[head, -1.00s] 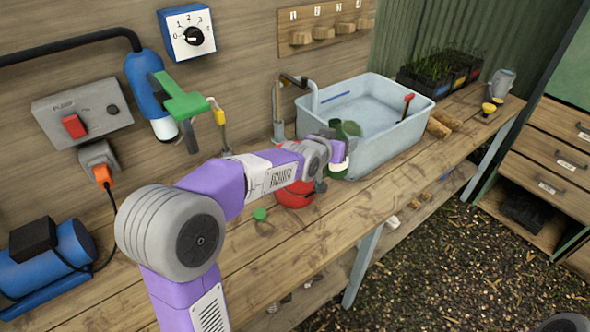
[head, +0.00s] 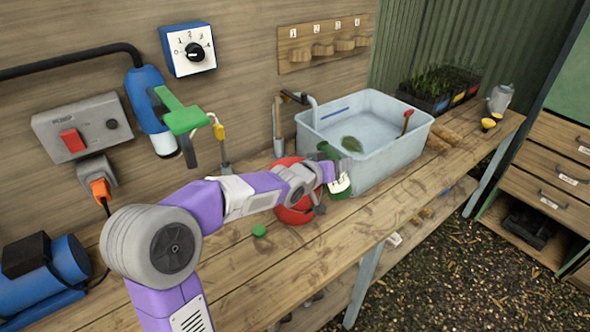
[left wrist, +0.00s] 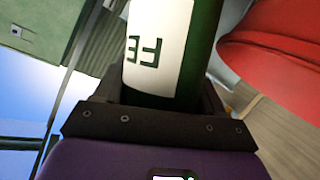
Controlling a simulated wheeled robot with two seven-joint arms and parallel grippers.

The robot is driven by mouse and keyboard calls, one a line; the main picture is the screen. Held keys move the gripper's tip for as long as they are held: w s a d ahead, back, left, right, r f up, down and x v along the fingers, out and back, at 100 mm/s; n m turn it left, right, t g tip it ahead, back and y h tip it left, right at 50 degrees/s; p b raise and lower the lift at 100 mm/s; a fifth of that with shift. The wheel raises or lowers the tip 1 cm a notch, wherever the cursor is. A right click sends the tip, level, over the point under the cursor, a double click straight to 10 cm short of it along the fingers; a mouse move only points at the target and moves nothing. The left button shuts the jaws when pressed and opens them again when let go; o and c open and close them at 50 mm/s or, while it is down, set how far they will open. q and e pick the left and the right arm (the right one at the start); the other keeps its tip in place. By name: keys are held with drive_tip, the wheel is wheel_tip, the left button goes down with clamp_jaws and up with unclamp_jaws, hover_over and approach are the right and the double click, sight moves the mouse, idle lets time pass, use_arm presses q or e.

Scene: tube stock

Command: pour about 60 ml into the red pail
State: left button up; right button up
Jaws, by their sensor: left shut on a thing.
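My left gripper (head: 326,178) is shut on a green bottle (head: 328,151) with a white label. In the head view the bottle leans left, its top toward the red pail. The bottle and its label (left wrist: 157,45) fill the middle of the left wrist view. The red pail (head: 291,214) stands on the bench just left of the bottle, partly hidden by my left arm; its red wall (left wrist: 275,45) shows at the right of the wrist view. I cannot see any liquid stream or the level in the pail. A green cap (head: 259,231) lies on the bench. My right gripper is out of view.
A pale blue basin (head: 385,160) stands right behind the bottle, with a leaf and a red-handled tool in it. A tap (head: 312,110) is at its left. Log pieces (head: 449,138) lie beyond. The front bench strip is mostly clear.

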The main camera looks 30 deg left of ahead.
use_arm(q)
drive_tip(key=a+r+n+h+p, duration=0.1)
drive_tip(key=p, duration=0.3)
drive_tip(key=shift+r+n+t, duration=0.1)
drive_tip(key=shift+n+t, duration=0.2)
drive_tip(key=shift+n, duration=0.1)
drive_tip(key=shift+s+a+f+n+h, duration=0.1)
drive_tip(key=shift+f+n+h, duration=0.2)
drive_tip(key=shift+n, duration=0.1)
drive_tip(key=shift+f+t, duration=0.3)
drive_tip(key=shift+n, duration=0.5)
drive_tip(key=shift+d+r+n+t+h+p, duration=0.3)
drive_tip(key=shift+r+n, duration=0.1)
drive_tip(key=shift+r, duration=0.15)
drive_tip(key=shift+d+f+n+b, duration=0.1)
drive_tip(key=shift+f+n+b, duration=0.2)
drive_tip(key=shift+n+b, duration=0.25)
drive_tip(key=shift+d+f+n+t+h+b, duration=0.15)
drive_tip(key=shift+n+t+h+b, duration=0.35)
drive_tip(key=shift+n, duration=0.45)
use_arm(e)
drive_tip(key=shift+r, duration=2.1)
